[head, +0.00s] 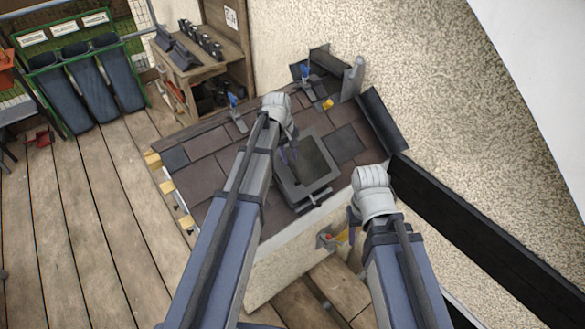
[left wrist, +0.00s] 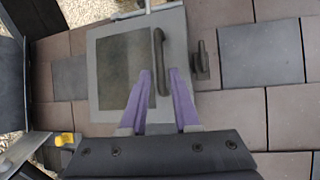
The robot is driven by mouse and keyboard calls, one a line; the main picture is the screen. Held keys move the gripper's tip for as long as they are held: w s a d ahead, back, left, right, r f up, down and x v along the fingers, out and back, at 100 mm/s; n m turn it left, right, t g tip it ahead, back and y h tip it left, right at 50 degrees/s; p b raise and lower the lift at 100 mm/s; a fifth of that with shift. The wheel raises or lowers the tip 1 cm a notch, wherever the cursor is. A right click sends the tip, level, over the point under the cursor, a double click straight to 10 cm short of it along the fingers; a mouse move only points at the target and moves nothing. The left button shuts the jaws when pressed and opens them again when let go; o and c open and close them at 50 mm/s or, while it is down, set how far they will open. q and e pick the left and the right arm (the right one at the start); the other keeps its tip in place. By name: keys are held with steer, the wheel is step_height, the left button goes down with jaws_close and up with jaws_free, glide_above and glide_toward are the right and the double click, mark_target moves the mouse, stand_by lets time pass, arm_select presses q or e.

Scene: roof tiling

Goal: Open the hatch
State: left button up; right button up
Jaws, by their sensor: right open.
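The hatch (head: 291,188) has a grey frame and a dark pane, and lies flat and closed in the tiled roof. In the left wrist view the hatch (left wrist: 107,103) fills the upper middle, with a dark bar handle (left wrist: 159,48) on its right part. A small dark latch (left wrist: 201,62) sits just beyond its right edge. My left gripper (head: 288,153) is over the hatch. Its purple fingers (left wrist: 160,72) are apart, with the handle's near end between them; contact cannot be told. My right gripper (head: 354,222) is open at the roof's lower edge, mostly hidden by its wrist.
Dark roof tiles (head: 213,160) surround the hatch. Blue-handled tools and a yellow item (head: 328,104) lie on the upper roof. A wooden shelf (head: 205,77) stands behind left. A dark beam (head: 480,225) runs along the right.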

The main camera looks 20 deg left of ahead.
mark_target(292, 167)
arm_select(q)
steer(key=f+b, duration=0.4)
steer(key=w+f+b, duration=0.1)
steer(key=f+b, duration=0.1)
steer(key=f, duration=0.1)
steer(key=shift+d+f+b, duration=0.1)
steer(key=shift+d+b, duration=0.25)
steer(key=shift+d, duration=0.05)
jaws_close()
stand_by(1.1)
